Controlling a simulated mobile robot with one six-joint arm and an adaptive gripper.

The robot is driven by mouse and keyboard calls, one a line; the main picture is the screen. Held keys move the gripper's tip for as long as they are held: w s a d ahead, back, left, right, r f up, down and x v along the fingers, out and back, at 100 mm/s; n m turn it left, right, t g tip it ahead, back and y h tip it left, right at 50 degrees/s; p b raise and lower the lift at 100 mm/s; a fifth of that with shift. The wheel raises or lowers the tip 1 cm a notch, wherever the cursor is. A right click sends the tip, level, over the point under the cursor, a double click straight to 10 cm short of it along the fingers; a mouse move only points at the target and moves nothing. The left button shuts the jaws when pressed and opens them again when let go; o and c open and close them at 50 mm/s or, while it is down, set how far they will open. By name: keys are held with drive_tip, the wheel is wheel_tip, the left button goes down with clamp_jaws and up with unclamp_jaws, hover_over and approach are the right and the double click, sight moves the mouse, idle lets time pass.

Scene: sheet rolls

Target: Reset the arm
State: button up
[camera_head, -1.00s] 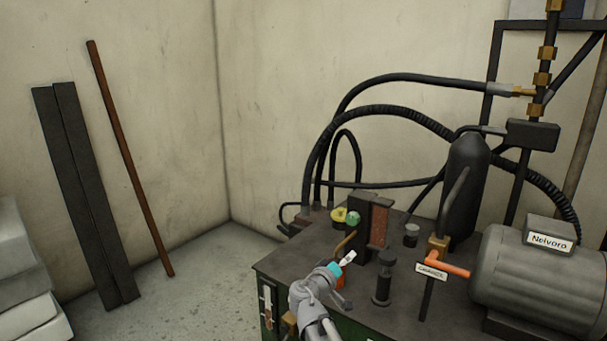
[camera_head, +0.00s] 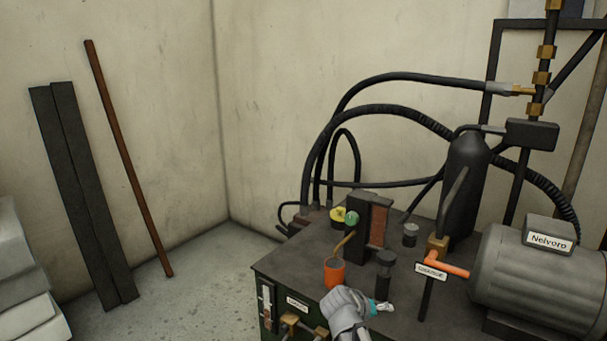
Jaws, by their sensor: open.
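My gripper (camera_head: 382,307) shows at the bottom centre of the head view, at the end of my grey arm. It is small in the picture, with a teal band and a pale tip pointing right. It is open, and I see nothing held in it. It is over the front part of the dark machine top (camera_head: 290,262), right of an orange cup (camera_head: 334,272) and in front of a short dark cylinder (camera_head: 384,275). I cannot tell whether it touches anything.
A lever with a green knob (camera_head: 352,219) stands behind the cup. An orange-handled valve (camera_head: 445,268) and a grey motor (camera_head: 530,275) are to the right. Black hoses (camera_head: 395,112) arch behind.

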drive_tip(key=s+a+f+g+y, duration=0.2)
drive_tip(key=s+f+g+y, duration=0.15)
drive_tip(key=s, duration=0.25)
drive_tip(key=s+a+f+g+y, duration=0.1)
drive_tip(key=s+f+g+y, duration=0.15)
drive_tip(key=s+y, duration=0.3)
wheel_tip(320, 180, up, 12)
drive_tip(key=p, duration=1.2)
drive_tip(key=shift+s+f+h+p, duration=0.25)
drive_tip(key=shift+h+p, duration=0.05)
